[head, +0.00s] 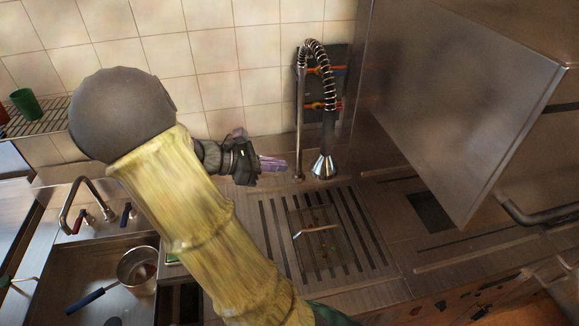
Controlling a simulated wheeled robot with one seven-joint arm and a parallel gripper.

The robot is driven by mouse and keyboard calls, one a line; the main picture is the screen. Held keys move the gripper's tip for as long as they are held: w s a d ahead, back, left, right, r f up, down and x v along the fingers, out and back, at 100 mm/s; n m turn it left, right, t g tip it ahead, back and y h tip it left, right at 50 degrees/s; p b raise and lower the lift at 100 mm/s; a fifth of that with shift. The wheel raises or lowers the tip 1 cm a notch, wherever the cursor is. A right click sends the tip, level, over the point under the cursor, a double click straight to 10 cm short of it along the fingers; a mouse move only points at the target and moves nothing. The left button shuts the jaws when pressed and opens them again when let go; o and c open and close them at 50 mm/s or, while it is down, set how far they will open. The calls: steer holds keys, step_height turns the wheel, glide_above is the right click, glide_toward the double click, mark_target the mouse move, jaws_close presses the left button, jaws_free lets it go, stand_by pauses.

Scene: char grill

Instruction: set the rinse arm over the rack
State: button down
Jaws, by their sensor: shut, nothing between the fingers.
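The rinse arm (324,140) is a spring-coiled hose on an upright pole at the wall. Its flared metal spray head (324,167) hangs downward at the back edge of the slotted rack (278,222). My gripper (284,164) is shut and empty, with purplish fingertips pointing right. In the picture it is just left of the pole's lower end, and a small gap shows between them. I cannot tell the depth of that gap.
A tray with a pale utensil (316,230) and small scraps lies on the rack. A large steel hood (470,90) stands open at right. At left are a sink (60,285), its faucet (84,190) and a blue-handled pot (138,268). A green cup (25,104) sits on a wire shelf.

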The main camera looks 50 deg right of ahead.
steer(key=shift+w+a+r+b, duration=0.15)
steer(key=shift+a+r, duration=0.1)
steer(key=shift+a, duration=0.3)
steer(key=shift+w+a+r+b, duration=0.15)
steer(key=shift+a+r, duration=0.1)
steer(key=shift+a, duration=0.3)
steer(key=shift+w+a+r, duration=0.15)
steer(key=shift+a+r, duration=0.1)
steer(key=shift+a, duration=0.3)
steer(key=s+a+f+m+t+y+b, duration=0.2)
steer(key=a+f+m+t+y, duration=0.3)
steer(key=a+f, duration=0.45)
steer(key=a+f+m+t+y+b, duration=0.1)
steer(key=a+m+t+y, duration=0.1)
steer(key=a, duration=0.4)
steer(key=a+f+m+t+y+b, duration=0.1)
steer(key=a+f+m+t+y, duration=0.1)
steer(key=a+m+y, duration=0.2)
steer(key=a+m, duration=0.1)
steer(key=a, duration=0.1)
steer(key=shift+w+a+f+t, duration=0.3)
steer(key=shift+w, duration=0.1)
